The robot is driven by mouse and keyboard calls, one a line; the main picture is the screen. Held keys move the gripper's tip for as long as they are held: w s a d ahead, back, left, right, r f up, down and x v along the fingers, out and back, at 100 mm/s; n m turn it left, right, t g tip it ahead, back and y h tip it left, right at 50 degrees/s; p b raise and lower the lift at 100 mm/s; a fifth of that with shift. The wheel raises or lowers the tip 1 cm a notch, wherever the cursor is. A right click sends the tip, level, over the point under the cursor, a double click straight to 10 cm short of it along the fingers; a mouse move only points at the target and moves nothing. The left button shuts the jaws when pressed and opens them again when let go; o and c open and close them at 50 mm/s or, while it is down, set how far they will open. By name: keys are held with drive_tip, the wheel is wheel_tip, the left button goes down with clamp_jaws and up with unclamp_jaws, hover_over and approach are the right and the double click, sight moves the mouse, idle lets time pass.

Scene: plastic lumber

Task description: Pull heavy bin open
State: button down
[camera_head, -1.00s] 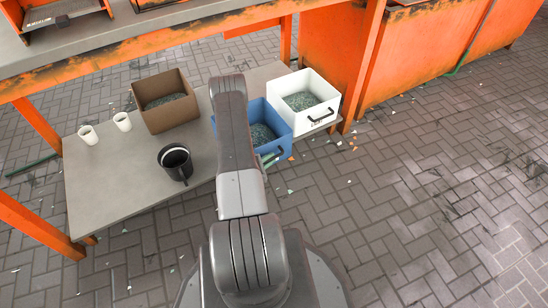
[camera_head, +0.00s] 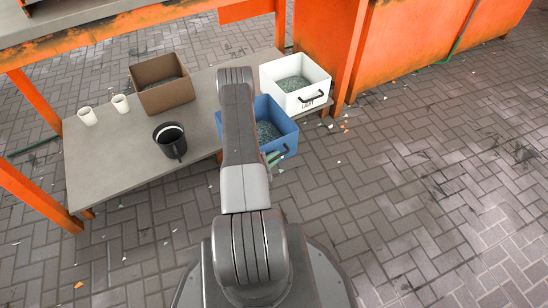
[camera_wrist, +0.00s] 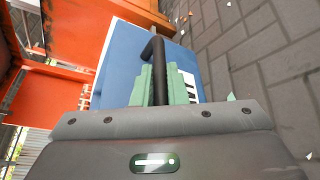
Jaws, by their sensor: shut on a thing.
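The blue bin (camera_head: 288,136) holds grey-green rubble and sits on the grey low shelf beside the white bin. Its front end sticks out past the shelf's front edge. Its black handle (camera_head: 280,153) is on the front face. My gripper (camera_head: 272,158) is mostly hidden behind my arm in the head view. In the wrist view, its green fingers (camera_wrist: 161,84) are shut on the black handle (camera_wrist: 155,50), against the blue bin's front (camera_wrist: 130,52). A white label with dark letters is partly covered by a finger, so I cannot read it.
A white bin (camera_head: 318,92) marked LIGHT stands to the right. An orange post (camera_head: 346,60) rises at right. The brick floor (camera_head: 420,190) is mostly clear.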

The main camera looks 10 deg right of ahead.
drive_tip(key=c, duration=1.5)
unclamp_jaws()
drive_tip(key=shift+o, duration=0.2)
drive_tip(key=p+v, duration=0.3)
drive_tip(key=v, duration=1)
drive_tip(key=shift+s+a, duration=0.25)
drive_tip(key=shift+a, duration=0.05)
drive_tip(key=b+x, duration=0.2)
drive_tip(key=x, duration=1)
drive_tip(key=shift+d+b, duration=0.1)
drive_tip(key=shift+b, duration=0.25)
drive_tip(key=shift+x, duration=0.8)
drive_tip(key=shift+w+r, duration=0.1)
